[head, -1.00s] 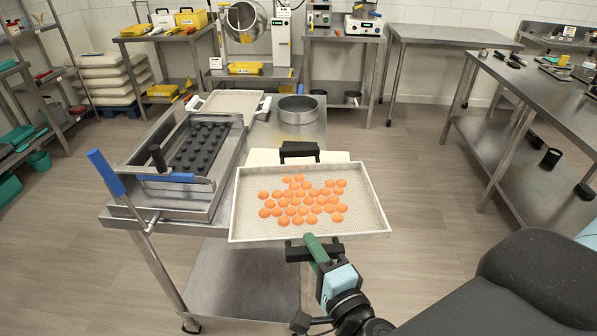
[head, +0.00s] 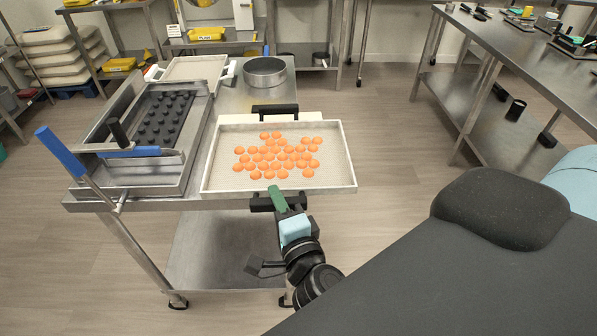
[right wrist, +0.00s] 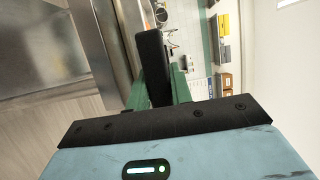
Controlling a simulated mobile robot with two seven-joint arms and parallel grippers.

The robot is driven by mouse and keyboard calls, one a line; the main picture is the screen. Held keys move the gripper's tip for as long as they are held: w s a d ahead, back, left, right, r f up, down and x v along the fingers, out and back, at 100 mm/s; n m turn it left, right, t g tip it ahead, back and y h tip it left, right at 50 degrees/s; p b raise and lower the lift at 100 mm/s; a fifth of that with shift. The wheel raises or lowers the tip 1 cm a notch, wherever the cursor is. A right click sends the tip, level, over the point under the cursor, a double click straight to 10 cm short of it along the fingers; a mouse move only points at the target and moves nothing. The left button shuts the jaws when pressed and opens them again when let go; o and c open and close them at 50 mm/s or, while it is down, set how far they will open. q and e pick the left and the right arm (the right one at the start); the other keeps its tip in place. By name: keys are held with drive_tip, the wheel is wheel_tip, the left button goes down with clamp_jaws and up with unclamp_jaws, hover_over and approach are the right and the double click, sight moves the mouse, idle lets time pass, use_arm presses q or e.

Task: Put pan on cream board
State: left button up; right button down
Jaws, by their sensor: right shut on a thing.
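The pan (head: 225,180) is a shallow, pale rectangular tray with several orange gummies in it and black handles at its far and near sides. In the head view it lies over the right part of the steel table, looking level. The cream board (head: 232,118) shows only as a strip behind the pan's far edge; the pan hides the rest. I cannot tell whether the pan touches it. My right gripper (head: 277,198) is shut on the pan's near black handle, which shows between the green fingers in the right wrist view (right wrist: 153,65). My left gripper is out of view.
The depositor (head: 165,125), with a black mould and blue-handled lever, stands close left of the pan. A white tray (head: 193,68) and a round steel pot (head: 265,71) stand farther back on the table. A steel bench (head: 520,60) is at the right across open floor.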

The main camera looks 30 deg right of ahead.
sight(304, 183)
drive_tip(key=w+d, duration=0.1)
drive_tip(key=d, duration=0.2)
drive_tip(key=w+d, duration=0.2)
drive_tip(key=d, duration=0.1)
drive_tip(key=w+d, duration=0.2)
drive_tip(key=d, duration=0.1)
drive_tip(key=shift+d+f, duration=0.4)
drive_tip(key=shift+s+f+b, duration=0.1)
drive_tip(key=shift+f+b, duration=0.5)
drive_tip(key=shift+f, duration=1.35)
drive_tip(key=shift+r, duration=0.2)
drive_tip(key=shift+f, duration=0.25)
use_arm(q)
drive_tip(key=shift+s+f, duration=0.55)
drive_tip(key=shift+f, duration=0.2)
use_arm(e)
drive_tip(key=c, duration=1.3)
unclamp_jaws()
drive_tip(key=shift+o, duration=0.2)
drive_tip(key=shift+r, duration=0.1)
